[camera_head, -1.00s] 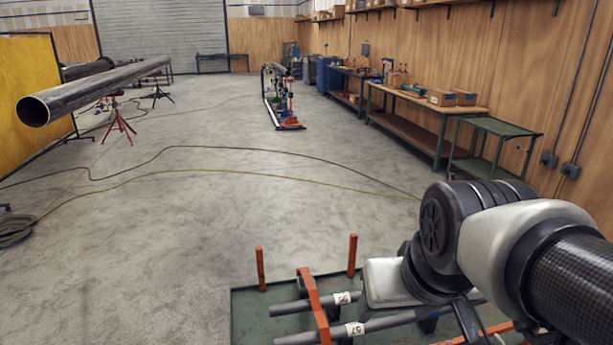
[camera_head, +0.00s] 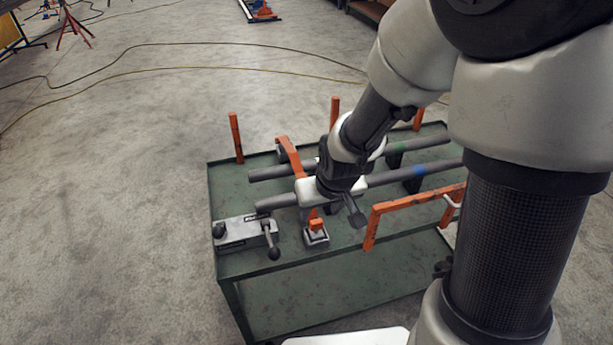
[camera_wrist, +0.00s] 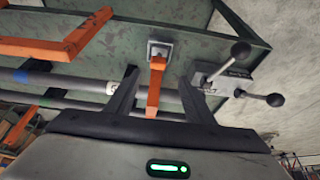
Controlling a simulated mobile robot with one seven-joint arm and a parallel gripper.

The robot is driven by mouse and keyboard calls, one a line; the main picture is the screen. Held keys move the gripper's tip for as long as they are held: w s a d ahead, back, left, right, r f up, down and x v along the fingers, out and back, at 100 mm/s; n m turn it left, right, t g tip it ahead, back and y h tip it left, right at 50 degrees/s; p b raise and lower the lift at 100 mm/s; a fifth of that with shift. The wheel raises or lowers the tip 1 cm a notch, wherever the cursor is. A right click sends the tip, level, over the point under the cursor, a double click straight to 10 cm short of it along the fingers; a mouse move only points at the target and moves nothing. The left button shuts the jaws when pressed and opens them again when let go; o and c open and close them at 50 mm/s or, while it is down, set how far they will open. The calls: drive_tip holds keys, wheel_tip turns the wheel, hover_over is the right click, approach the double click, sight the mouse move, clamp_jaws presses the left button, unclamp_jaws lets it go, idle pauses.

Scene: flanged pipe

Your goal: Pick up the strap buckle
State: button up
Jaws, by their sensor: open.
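The strap buckle (camera_head: 316,237) is a small squarish metal piece on the near edge of the green cart, at the lower end of an orange strap (camera_head: 290,155) that crosses the pipes. In the wrist view the buckle (camera_wrist: 159,49) lies flat on the green top, beyond my fingers. My gripper (camera_head: 343,210) is above the pipes, just behind and to the right of the buckle. In the wrist view my gripper (camera_wrist: 158,75) is open and empty, with the orange strap showing between its two dark fingers. The fingers are apart from the buckle.
The green cart (camera_head: 240,185) carries grey pipes (camera_head: 385,178) with blue and green bands. A grey clamp block (camera_head: 245,232) with black-knobbed levers is left of the buckle. An orange bar frame (camera_head: 415,208) stands to the right, and orange posts (camera_head: 236,137) stand behind.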

sight(317, 221)
drive_tip(key=b+x, duration=0.1)
drive_tip(key=x, duration=0.3)
drive_tip(key=b+x, duration=0.1)
drive_tip(key=x, duration=0.4)
drive_tip(key=shift+w+d+f, duration=0.2)
drive_tip(key=shift+f, duration=0.1)
clamp_jaws()
